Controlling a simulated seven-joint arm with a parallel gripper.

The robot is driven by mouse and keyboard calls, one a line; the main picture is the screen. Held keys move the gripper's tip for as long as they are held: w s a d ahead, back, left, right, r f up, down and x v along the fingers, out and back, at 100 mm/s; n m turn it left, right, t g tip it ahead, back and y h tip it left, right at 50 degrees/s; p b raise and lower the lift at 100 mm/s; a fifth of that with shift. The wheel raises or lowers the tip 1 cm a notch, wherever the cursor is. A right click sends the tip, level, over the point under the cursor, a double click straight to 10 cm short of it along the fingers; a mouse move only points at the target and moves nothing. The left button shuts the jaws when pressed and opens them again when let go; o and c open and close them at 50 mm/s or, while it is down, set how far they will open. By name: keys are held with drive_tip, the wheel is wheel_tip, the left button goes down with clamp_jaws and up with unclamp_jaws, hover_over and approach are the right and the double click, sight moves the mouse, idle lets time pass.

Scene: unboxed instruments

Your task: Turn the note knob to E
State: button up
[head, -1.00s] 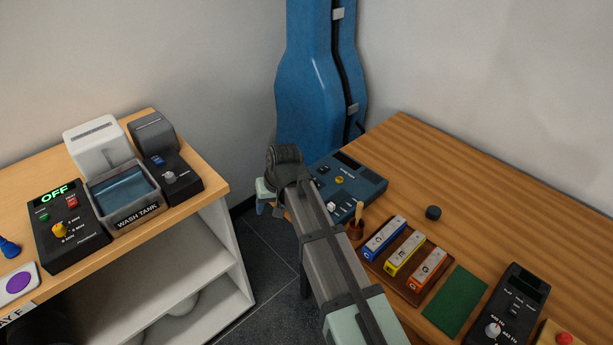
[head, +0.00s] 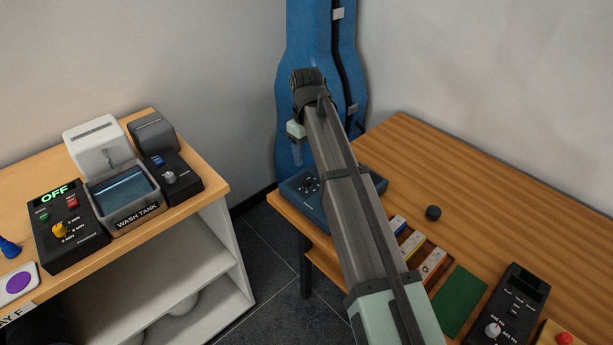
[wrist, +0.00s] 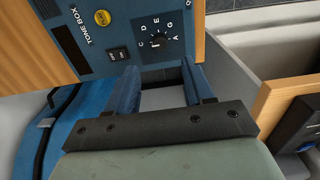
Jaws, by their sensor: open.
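The blue tone box (wrist: 95,55) fills the upper part of the wrist view. Its round dark note knob (wrist: 158,41) sits amid a ring of white letters; which letter the pointer marks is too small to read surely. In the head view the tone box (head: 290,190) is partly hidden behind my arm. My gripper (wrist: 160,66) is open and empty, its two blue fingers apart, with the knob just beyond the gap between their tips. In the head view my gripper (head: 297,155) hangs above the box's far left part, pointing down.
A blue instrument case (head: 300,100) stands behind.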

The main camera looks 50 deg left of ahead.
sight(307, 179)
wheel_tip(307, 179, down, 9)
drive_tip(key=shift+f, duration=0.1)
idle(0.3)
clamp_jaws()
idle(0.5)
